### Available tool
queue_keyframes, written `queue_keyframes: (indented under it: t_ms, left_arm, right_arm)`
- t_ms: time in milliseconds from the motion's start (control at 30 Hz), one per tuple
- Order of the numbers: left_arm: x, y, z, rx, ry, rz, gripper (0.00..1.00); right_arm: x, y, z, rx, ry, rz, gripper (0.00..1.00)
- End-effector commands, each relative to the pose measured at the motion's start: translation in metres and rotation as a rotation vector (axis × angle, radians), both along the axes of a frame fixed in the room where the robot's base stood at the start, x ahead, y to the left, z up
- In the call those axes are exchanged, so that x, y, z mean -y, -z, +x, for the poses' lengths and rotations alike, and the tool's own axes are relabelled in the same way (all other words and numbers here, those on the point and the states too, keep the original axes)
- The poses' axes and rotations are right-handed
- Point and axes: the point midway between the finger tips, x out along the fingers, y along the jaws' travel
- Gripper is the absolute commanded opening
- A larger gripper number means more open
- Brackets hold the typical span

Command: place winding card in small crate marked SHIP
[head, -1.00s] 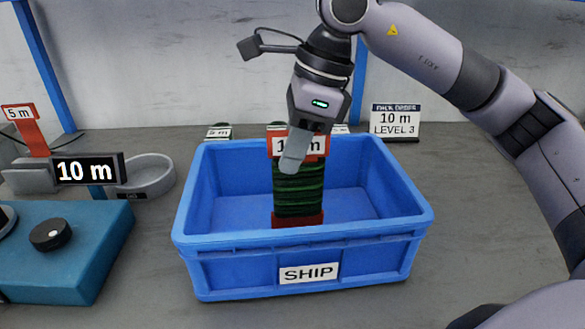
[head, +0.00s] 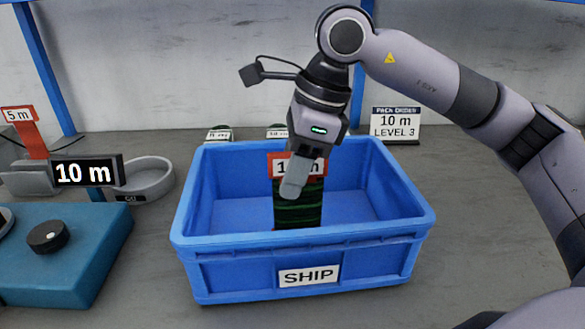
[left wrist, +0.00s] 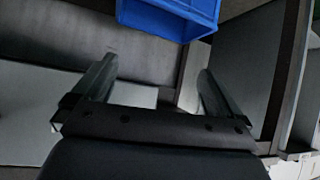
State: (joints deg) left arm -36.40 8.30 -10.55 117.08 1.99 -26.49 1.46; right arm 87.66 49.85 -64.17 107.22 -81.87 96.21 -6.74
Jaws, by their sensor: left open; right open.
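The winding card (head: 298,209), wound with dark green cable and with a red top bearing a white label, stands upright inside the blue crate marked SHIP (head: 310,275). Its lower end is hidden behind the crate's front wall. My right gripper (head: 293,186) is open, pointing down at the card's top and covering part of the label. Whether its fingers touch the card I cannot tell. My left gripper (left wrist: 150,85) is open and empty in the left wrist view, with a corner of the blue crate (left wrist: 170,18) beyond it.
A teal machine with a black knob (head: 48,236) and a "10 m" display (head: 87,171) stands at left. Behind it are a grey dish (head: 147,178) and a red "5 m" card (head: 29,132). A "10 m LEVEL 3" sign (head: 396,124) stands behind the crate.

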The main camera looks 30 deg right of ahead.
Motion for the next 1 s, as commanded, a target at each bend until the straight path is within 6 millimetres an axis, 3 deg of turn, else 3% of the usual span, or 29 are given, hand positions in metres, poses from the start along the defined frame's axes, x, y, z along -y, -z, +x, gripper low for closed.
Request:
queue_keyframes:
  t_ms: [167,400,600,1000]
  left_arm:
    - [0.0,-0.006,0.0,0.0,0.0,0.0,1.0]
    - [-0.001,-0.014,0.0,0.0,0.002,0.003,1.0]
    - [-0.002,-0.018,0.0,0.0,0.005,0.007,1.0]
    - [-0.002,-0.019,-0.001,-0.001,0.007,0.01,1.0]
  right_arm:
    - [0.005,-0.023,-0.001,0.004,0.002,0.001,0.4]
    - [0.019,-0.074,-0.008,0.004,0.001,0.002,0.4]
    - [0.029,-0.105,-0.013,0.002,0.0,0.001,0.4]
    - [0.033,-0.117,-0.015,-0.001,0.0,0.0,0.4]
